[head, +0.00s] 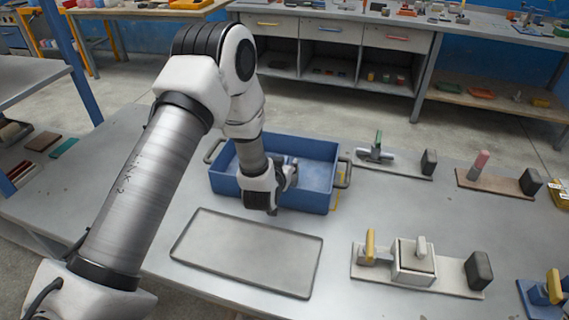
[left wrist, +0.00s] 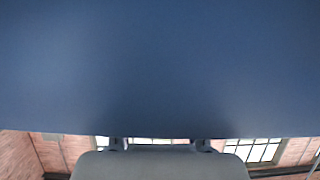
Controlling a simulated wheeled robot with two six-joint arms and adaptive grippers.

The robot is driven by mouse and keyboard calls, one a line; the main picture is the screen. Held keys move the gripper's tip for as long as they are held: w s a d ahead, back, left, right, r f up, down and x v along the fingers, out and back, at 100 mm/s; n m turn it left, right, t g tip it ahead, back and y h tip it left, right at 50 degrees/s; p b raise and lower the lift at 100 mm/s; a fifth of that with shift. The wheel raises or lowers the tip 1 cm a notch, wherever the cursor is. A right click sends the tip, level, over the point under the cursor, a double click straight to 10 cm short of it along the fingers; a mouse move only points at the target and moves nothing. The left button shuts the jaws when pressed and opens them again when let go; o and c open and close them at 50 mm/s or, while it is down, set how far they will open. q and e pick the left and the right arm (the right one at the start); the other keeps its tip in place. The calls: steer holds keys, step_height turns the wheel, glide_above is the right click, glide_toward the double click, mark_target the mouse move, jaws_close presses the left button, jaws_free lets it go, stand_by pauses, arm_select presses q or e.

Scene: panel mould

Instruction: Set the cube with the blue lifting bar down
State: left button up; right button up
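My left gripper (head: 290,175) is at the blue bin (head: 318,199), low over its near part, with the arm reaching in from the left. Its fingers are small and partly hidden behind its own wrist, so I cannot tell whether they are open or shut. I cannot make out a cube with a blue lifting bar in either view. In the left wrist view a plain blue surface (left wrist: 160,65) fills most of the picture, very close, and hides the fingertips. A white block (head: 413,262) with a pale upright piece sits on a plate at the front right. My right gripper is not in view.
An empty grey tray (head: 247,252) lies in front of the bin. Plates with a green-handled fixture (head: 376,150), a pink cylinder (head: 480,163) and a yellow-handled clamp (head: 371,247) stand to the right. Bare tabletop lies between them.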

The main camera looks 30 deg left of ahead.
arm_select(q)
steer(key=shift+r, duration=0.1)
steer(key=shift+s+r, duration=0.1)
steer(key=shift+r, duration=0.05)
steer(key=b+v, duration=0.1)
steer(key=v, duration=1)
steer(key=shift+s+r+b, duration=0.25)
steer(key=shift+s+b, duration=0.05)
steer(key=shift+d, duration=0.1)
